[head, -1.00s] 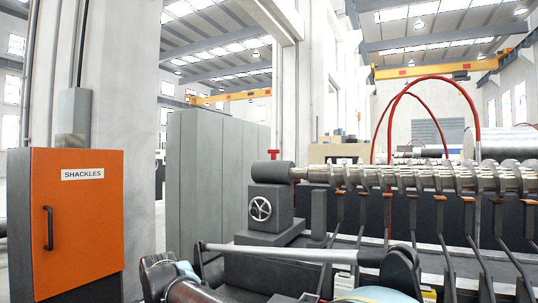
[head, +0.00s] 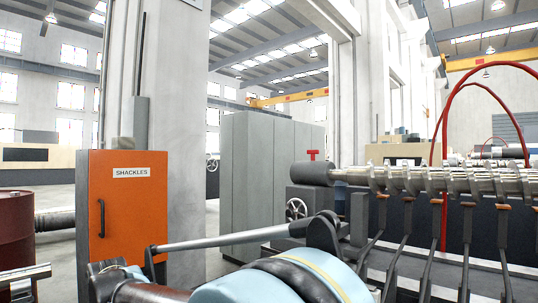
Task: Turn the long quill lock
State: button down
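A dark tailstock-like block (head: 314,200) carries a dark round quill end (head: 312,173) and a spoked handwheel (head: 297,208) on its near face. A red T-shaped handle (head: 313,154) stands upright just above and behind the quill end. It may be the quill lock, but I cannot tell for sure. A long pale shaft with several discs (head: 430,180) runs right from the quill end. My arm links fill the bottom middle and hide the block's lower part.
An orange cabinet marked SHACKLES (head: 128,205) stands at left by a pillar (head: 175,90). Grey lockers (head: 262,175) stand behind the block. A dark red drum (head: 14,232) is at the left edge. Slanted bars (head: 450,240) line the machine's front at right. Some floor (head: 55,245) shows between drum and cabinet.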

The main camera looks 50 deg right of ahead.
aim_at(313, 152)
jog(key=u, duration=1.4)
jog(key=i, duration=1.4)
jog(key=z, duration=3.4)
jog(key=i, duration=0.65)
jog(key=u, duration=0.05)
